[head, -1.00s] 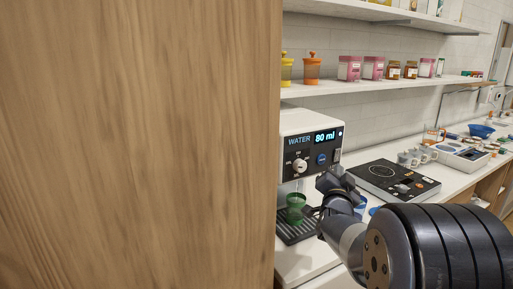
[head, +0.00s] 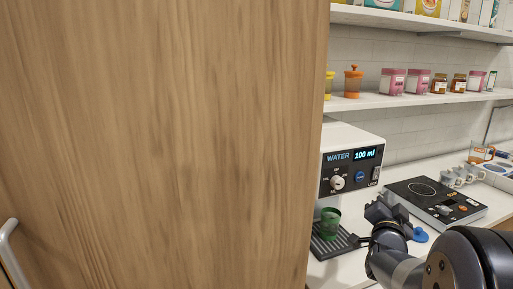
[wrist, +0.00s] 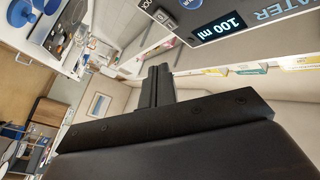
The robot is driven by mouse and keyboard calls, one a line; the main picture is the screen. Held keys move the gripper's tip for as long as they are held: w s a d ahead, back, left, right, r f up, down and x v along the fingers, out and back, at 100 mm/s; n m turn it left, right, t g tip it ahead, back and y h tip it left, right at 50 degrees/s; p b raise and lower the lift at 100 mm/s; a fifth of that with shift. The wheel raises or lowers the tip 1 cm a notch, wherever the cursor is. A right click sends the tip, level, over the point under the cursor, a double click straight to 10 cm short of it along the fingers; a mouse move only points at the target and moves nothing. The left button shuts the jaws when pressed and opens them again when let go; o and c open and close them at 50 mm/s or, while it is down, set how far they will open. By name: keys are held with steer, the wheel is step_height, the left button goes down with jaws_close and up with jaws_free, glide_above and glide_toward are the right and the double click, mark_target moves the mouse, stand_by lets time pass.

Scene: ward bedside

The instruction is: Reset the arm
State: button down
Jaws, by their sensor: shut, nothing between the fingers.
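My gripper (head: 378,210) is in front of the water dispenser, to the right of the green cup, apart from it. In the wrist view its fingers (wrist: 157,85) are together and nothing shows between them. The water dispenser (head: 349,184) is a white box with a black front panel, a knob and a display reading "100 ml". Its panel also shows in the wrist view (wrist: 235,25). The green cup (head: 330,222) stands on the dark drip tray (head: 330,245) under the dispenser.
A wooden panel (head: 160,140) fills the left of the head view, with a metal handle (head: 8,245). A black hotplate (head: 435,200) is right of the dispenser. A blue item (head: 420,235) lies near my arm. Mugs (head: 457,177) stand behind. Shelves (head: 420,99) with jars run above.

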steer(key=shift+s+d, duration=0.1)
steer(key=shift+s, duration=0.25)
steer(key=shift+w, duration=0.1)
steer(key=w, duration=0.1)
steer(key=w+a+b, duration=0.1)
steer(key=w, duration=0.1)
steer(key=w+a, duration=0.1)
steer(key=w, duration=0.1)
steer(key=shift+w+f, duration=0.1)
steer(key=shift+f, duration=0.1)
steer(key=shift+b, duration=0.65)
